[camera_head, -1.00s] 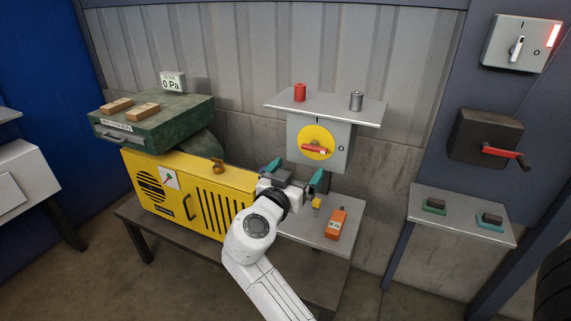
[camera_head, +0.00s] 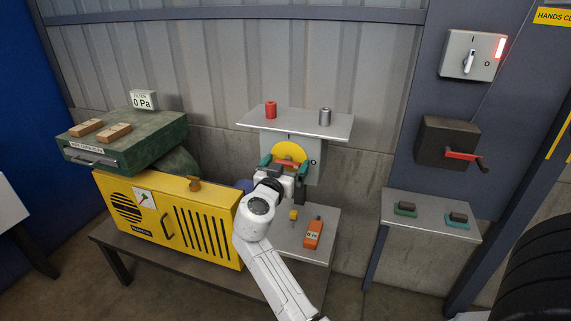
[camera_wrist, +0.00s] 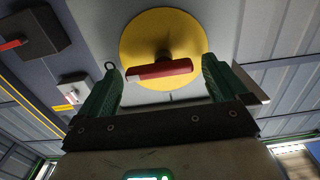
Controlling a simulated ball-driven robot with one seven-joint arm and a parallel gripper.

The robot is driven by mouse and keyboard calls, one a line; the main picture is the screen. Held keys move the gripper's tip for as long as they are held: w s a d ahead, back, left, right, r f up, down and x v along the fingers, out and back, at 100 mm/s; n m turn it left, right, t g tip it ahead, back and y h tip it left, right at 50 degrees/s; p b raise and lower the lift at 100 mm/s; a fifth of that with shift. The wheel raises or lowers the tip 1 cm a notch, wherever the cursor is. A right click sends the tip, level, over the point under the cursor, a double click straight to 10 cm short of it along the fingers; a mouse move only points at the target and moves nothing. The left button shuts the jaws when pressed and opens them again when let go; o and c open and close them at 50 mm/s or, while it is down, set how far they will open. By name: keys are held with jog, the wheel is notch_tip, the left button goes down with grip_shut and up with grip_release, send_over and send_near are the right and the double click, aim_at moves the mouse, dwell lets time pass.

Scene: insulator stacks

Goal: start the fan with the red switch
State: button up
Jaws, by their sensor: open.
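The red switch handle (camera_wrist: 160,73) sits on a round yellow plate (camera_wrist: 140,35) on a grey box (camera_head: 307,165). It lies nearly crosswise in the wrist view. My gripper (camera_wrist: 160,65) is open, with one green finger on either side of the handle; I cannot tell whether they touch it. In the head view my gripper (camera_head: 286,165) is in front of the yellow plate (camera_head: 290,149) and covers its lower part. The yellow slotted cabinet (camera_head: 165,220) is left of my gripper; I cannot tell whether it holds the fan. A display (camera_head: 143,101) reads 0 Pa.
A shelf (camera_head: 300,120) with red and grey cylinders overhangs the switch box. An orange meter (camera_head: 313,233) lies on the bench below. To the right are a red-handled crank box (camera_head: 448,142), a white-handled switch box (camera_head: 472,55) with a lit red lamp, and a side table (camera_head: 430,222).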

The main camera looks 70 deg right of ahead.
jog(key=c, duration=1)
jog(key=shift+n, duration=0.3)
jog(key=n+b, duration=0.2)
jog(key=n, duration=0.1)
jog(key=shift+w+n, duration=0.1)
jog(key=shift+n, duration=0.2)
jog(key=n, duration=0.4)
jog(key=shift+w+r, duration=0.1)
jog(key=shift+w, duration=0.05)
jog(key=n, duration=0.3)
jog(key=n+p, duration=0.1)
jog(key=n, duration=0.1)
jog(key=shift+w+n, duration=0.2)
jog(key=shift+n, duration=0.2)
jog(key=shift+w+a+n+p, duration=0.15)
jog(key=shift+n+p, duration=0.65)
jog(key=shift+n, duration=1.2)
jog(key=shift+f, duration=0.2)
